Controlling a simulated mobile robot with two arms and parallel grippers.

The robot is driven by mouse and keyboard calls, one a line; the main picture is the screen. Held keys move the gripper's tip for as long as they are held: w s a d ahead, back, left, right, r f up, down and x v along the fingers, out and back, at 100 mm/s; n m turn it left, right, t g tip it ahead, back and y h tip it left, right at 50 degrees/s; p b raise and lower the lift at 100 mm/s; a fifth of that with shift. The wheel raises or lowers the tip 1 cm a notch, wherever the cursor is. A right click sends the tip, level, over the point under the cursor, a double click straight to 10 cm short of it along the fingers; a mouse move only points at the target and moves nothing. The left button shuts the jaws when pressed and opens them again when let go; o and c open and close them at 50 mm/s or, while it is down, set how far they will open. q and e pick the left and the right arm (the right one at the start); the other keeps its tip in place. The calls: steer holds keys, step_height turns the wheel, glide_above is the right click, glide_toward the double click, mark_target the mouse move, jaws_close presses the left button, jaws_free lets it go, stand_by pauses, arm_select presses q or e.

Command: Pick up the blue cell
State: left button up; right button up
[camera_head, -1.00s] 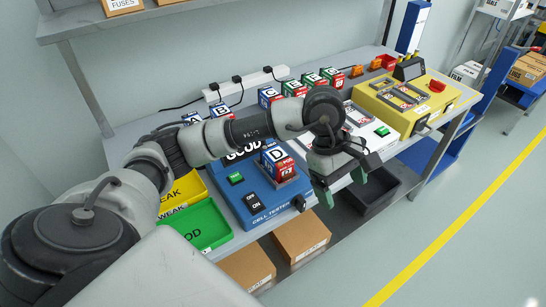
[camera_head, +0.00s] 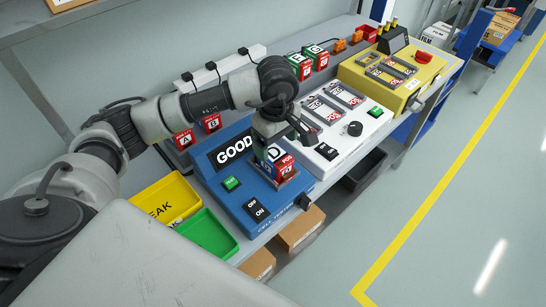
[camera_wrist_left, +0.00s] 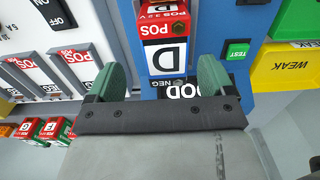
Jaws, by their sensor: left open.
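In the left wrist view, cell D (camera_wrist_left: 166,55) lies between the fingers, with a gap on each side. My left gripper (camera_head: 272,150) is open, right over cell D, its green fingers apart; it also shows in the left wrist view (camera_wrist_left: 162,76). The tester's screen (camera_head: 234,149) reads GOOD. My right gripper is not in view.
Yellow WEAK (camera_head: 168,199) and green (camera_head: 208,236) trays sit left of the tester. Cells A (camera_head: 184,139) and B (camera_head: 212,124) stand behind it.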

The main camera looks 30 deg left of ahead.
mark_target(274, 152)
arm_select(q)
steer(key=f, duration=0.1)
steer(key=f+p, duration=0.1)
steer(key=f, duration=0.2)
steer(key=shift+s+a+f, duration=0.1)
steer(key=shift+s+f, duration=0.1)
steer(key=shift+s, duration=0.2)
steer(key=shift+f, duration=0.4)
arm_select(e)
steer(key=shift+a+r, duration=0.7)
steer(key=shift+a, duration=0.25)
arm_select(q)
steer(key=c, duration=0.5)
steer(key=shift+w, duration=0.1)
steer(key=c, duration=0.8)
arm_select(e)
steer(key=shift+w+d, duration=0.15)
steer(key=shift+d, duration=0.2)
arm_select(q)
steer(key=shift+r, duration=0.1)
steer(key=shift+c, duration=0.2)
